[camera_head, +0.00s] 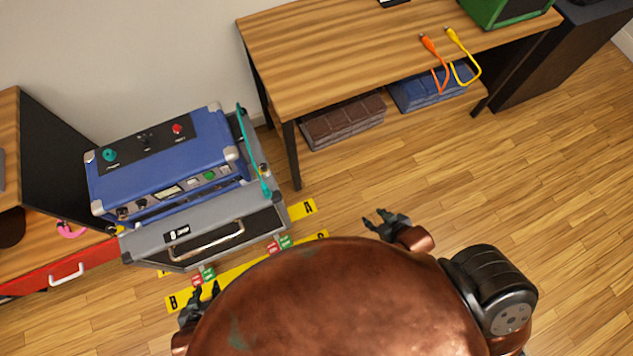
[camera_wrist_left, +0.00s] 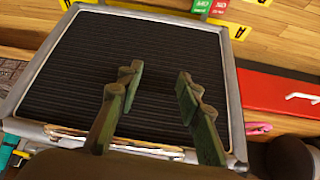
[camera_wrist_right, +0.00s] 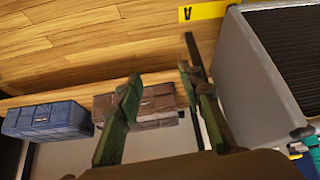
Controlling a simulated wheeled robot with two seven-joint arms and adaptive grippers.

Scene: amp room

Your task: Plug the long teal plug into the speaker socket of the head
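The blue amp head (camera_head: 165,165) sits on a grey speaker cabinet (camera_head: 205,235). Its black top panel (camera_head: 143,143) carries a teal round part, a black part and a red part; I cannot tell which is the speaker socket. A long teal cable with a plug (camera_head: 252,150) lies along the cabinet's right side. A bit of teal shows in the right wrist view (camera_wrist_right: 304,133). My left gripper (camera_head: 205,294) is open and empty in front of the cabinet, facing its black grille (camera_wrist_left: 150,75). My right gripper (camera_head: 385,219) is open and empty, right of the cabinet over the floor.
A wooden table (camera_head: 380,50) at the back right holds an orange cable (camera_head: 432,55), a yellow cable (camera_head: 461,53) and a green box (camera_head: 503,10). Brown and blue cases lie on its shelf. The floor at right is clear.

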